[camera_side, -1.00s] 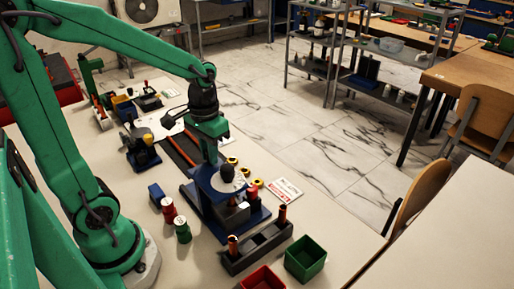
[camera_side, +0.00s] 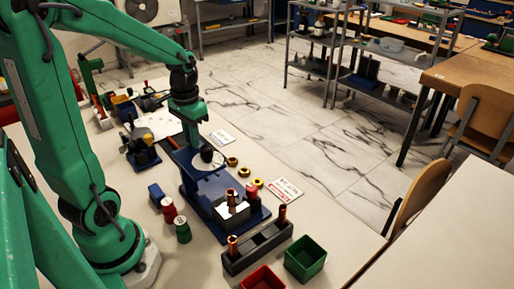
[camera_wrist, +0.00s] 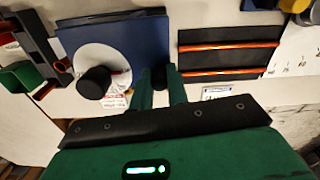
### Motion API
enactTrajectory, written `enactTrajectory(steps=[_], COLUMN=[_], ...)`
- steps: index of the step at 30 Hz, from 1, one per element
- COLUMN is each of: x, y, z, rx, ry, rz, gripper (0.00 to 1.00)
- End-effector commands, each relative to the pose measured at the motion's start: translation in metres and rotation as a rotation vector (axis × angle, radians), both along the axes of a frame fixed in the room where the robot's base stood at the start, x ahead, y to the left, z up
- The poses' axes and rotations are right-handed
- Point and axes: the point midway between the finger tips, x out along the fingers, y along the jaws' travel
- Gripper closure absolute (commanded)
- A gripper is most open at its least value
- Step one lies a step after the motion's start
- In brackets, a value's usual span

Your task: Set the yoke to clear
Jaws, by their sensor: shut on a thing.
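The yoke (camera_side: 212,183) is a blue part of the gauge rig and carries a white dial with a black round piece on it. The dial also shows in the wrist view (camera_wrist: 92,61), left of my fingers. My gripper (camera_side: 196,141) is at the rear of the yoke. In the wrist view my gripper (camera_wrist: 160,92) is shut on a small black handle (camera_wrist: 159,76) beside the yoke's blue plate. A copper-coloured piece (camera_side: 231,196) stands on a white block (camera_side: 232,215) at the front of the rig, clear of the dial. The hold itself is partly hidden in the side view.
A dark rack (camera_side: 257,249) with copper pieces stands in front, beside a green bin (camera_side: 305,259) and a red bin (camera_side: 263,279). Red and green cylinders and a blue block (camera_side: 156,193) lie left of the rig. Brass rings and a label card (camera_side: 285,189) lie right.

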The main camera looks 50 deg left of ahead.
Motion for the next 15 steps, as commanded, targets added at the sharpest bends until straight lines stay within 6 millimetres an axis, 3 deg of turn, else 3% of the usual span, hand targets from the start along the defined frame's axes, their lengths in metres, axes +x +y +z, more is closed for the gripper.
enactTrajectory(steps=[5, 6, 9, 15], x=[0.0019, 0.002, 0.0016, 0.0008], y=[0.0062, 0.0063, 0.0056, 0.0043], z=[0.0013, 0.0014, 0.0012, 0.0007], rx=[0.006, 0.006, 0.006, 0.004], ry=[-0.013, -0.013, -0.011, -0.007], rz=[0.016, 0.016, 0.015, 0.013], gripper=[1.0, 0.78, 0.62, 0.62])
